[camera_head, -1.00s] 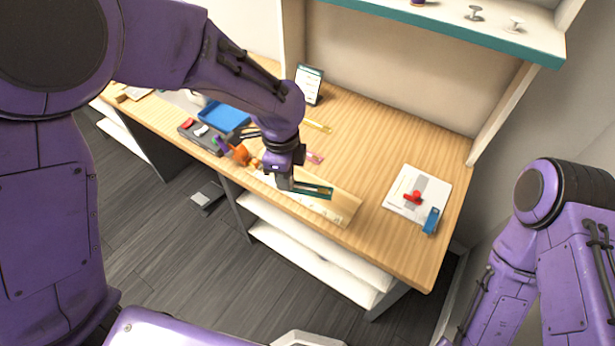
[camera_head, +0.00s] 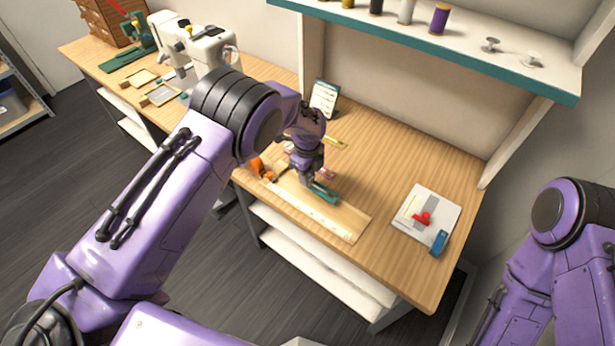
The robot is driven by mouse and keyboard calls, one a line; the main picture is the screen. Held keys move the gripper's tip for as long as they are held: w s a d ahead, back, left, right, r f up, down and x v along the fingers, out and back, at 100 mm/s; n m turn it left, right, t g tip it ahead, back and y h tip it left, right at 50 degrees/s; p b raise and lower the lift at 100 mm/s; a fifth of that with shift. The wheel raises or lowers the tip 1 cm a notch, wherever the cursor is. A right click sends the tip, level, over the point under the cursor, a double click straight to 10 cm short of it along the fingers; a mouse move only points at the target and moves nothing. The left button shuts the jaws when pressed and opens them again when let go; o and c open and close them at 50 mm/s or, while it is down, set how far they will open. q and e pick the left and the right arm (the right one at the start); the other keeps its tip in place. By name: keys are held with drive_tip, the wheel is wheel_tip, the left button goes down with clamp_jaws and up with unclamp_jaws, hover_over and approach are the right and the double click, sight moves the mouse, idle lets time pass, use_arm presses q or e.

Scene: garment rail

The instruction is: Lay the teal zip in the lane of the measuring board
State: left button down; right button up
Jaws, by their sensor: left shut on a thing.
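The teal zip (camera_head: 326,195) shows as a short teal strip under my left gripper (camera_head: 312,184). My left gripper points down and is shut on the zip, over the back part of the measuring board. The measuring board (camera_head: 352,224) is a long pale wooden board with a whitish strip, lying along the table's front edge. My gripper and forearm hide part of the zip and of the board's left end. I cannot tell whether the zip touches the board. My right arm is at the right edge, with its gripper out of view.
A white card with a red item (camera_head: 424,217) and a blue item (camera_head: 438,242) lies at the right. A small stand (camera_head: 324,98) is behind my gripper. An orange item (camera_head: 258,168) is left of the board. The shelf (camera_head: 430,45) holds spools. The table's middle right is clear.

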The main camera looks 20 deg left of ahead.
use_arm(q)
drive_tip(key=shift+s+f, duration=0.1)
drive_tip(key=shift+f, duration=1.05)
use_arm(e)
drive_tip(key=shift+r, duration=0.55)
use_arm(q)
drive_tip(key=shift+f, duration=0.2)
drive_tip(key=c, duration=0.9)
unclamp_jaws()
drive_tip(key=shift+c, duration=0.2)
use_arm(e)
drive_tip(key=shift+f, duration=0.1)
use_arm(q)
drive_tip(key=shift+r, duration=0.1)
drive_tip(key=shift+r, duration=0.2)
wheel_tip(320, 180, up, 12)
drive_tip(key=b, duration=0.2)
drive_tip(key=shift+b, duration=0.3)
use_arm(e)
wheel_tip(320, 180, down, 3)
drive_tip(key=shift+r, duration=0.15)
